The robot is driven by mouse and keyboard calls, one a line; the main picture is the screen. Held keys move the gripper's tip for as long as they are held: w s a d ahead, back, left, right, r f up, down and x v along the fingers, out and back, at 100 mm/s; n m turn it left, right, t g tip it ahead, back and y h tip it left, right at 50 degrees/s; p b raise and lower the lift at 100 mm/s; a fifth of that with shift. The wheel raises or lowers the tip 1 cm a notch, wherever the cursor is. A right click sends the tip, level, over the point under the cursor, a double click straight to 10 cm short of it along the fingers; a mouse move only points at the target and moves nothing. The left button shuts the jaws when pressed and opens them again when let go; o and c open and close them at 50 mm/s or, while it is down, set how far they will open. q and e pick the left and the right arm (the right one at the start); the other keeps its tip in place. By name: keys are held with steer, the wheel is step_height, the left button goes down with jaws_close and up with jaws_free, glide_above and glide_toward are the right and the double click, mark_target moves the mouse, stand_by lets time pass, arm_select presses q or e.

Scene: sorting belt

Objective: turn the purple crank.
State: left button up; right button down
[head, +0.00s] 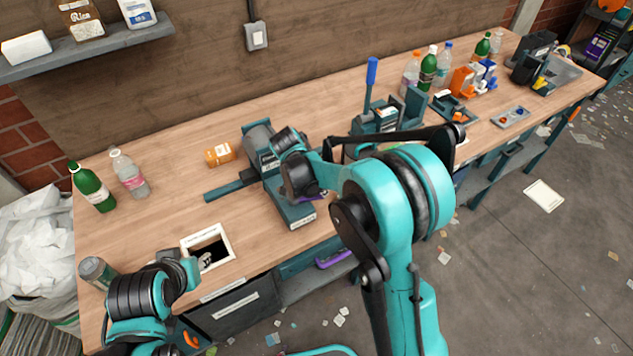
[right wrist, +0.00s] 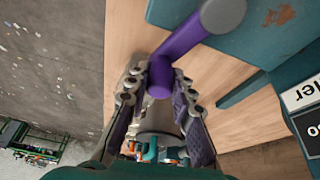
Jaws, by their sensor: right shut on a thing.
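The purple crank (right wrist: 183,42) shows in the right wrist view, its arm running from a grey hub at the top down to a rounded purple grip. My right gripper (right wrist: 158,84) is shut on that grip, one finger on either side. In the head view the crank (head: 314,196) is mostly hidden behind my right wrist, with only a purple sliver showing. It belongs to the teal machine with a grey cylinder (head: 296,214) near the bench's front edge. My left gripper (head: 198,262) is by the white-framed opening; its finger gap is unclear.
A small orange box (head: 220,154) and a teal bar lie left of the machine. A green bottle (head: 92,187) and a clear bottle stand at the left end. A blue-handled press (head: 371,85) stands behind my right arm. A purple piece (head: 333,259) shows below the bench edge.

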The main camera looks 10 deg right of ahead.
steer(key=shift+s+a+m+g, duration=0.15)
steer(key=shift+s+m+g, duration=0.2)
steer(key=shift+s+m, duration=0.5)
steer(key=shift+s+a+m+g, duration=0.15)
steer(key=shift+s+m+g, duration=0.3)
steer(key=shift+m, duration=0.7)
steer(key=shift+s, duration=0.15)
steer(key=c, duration=1.3)
jaws_free()
steer(key=shift+r, duration=0.1)
steer(key=v, duration=1.1)
steer(key=shift+a+r, duration=0.25)
steer(key=shift+a, duration=0.1)
